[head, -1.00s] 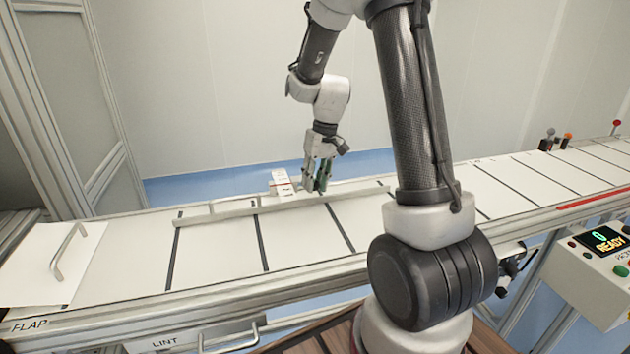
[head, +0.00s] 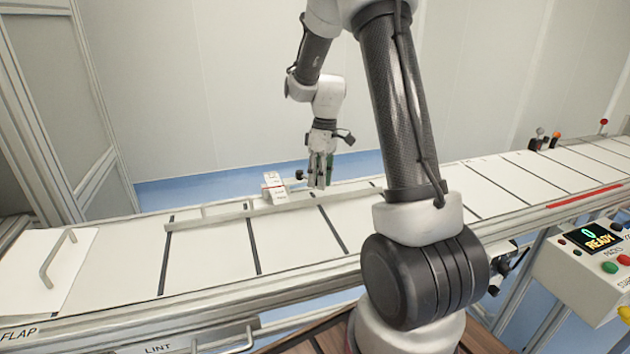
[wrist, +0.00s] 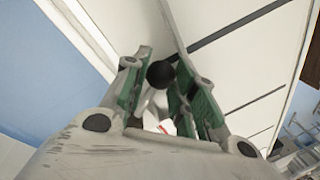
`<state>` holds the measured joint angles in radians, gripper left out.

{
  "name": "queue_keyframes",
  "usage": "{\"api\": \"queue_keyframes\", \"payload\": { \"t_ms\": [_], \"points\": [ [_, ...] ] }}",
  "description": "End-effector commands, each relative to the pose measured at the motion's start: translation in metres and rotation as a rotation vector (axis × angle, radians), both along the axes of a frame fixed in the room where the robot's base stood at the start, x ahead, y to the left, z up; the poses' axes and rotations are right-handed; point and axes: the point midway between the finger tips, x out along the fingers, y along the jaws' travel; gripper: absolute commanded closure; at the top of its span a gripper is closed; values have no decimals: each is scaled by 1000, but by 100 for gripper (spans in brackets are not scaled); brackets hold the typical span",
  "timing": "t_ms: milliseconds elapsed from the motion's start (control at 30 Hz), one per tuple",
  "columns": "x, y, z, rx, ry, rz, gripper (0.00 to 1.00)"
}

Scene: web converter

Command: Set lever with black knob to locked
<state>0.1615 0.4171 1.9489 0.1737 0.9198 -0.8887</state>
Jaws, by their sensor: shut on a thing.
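The lever's black knob (head: 299,175) shows just left of my gripper (head: 319,170), beside a small white block with red marks (head: 274,187) at the conveyor's far side. In the wrist view the black knob (wrist: 160,74) sits between the green-padded fingers of my gripper (wrist: 160,85). The fingers are shut on the lever, with a pale part of it showing below the knob. A red and white patch (wrist: 168,127) shows deeper between the fingers. The block's lettering is too small to read, and the lever's lower part is mostly hidden.
A long rail (head: 210,218) runs along the white conveyor bed (head: 210,260). Other knobs, orange (head: 556,135) and red (head: 603,122), stand at the far right. A control box reading READY (head: 590,250) is at right. A flap with a handle (head: 40,265) is at left.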

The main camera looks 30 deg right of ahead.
Motion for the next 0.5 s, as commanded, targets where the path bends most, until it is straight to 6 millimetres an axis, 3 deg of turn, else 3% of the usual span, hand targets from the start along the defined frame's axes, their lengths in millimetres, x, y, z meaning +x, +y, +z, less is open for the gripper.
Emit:
{"api": "queue_keyframes", "payload": {
  "t_ms": [500],
  "points": [
    [24,-27,0,-1,-3,491,100]
  ]
}}
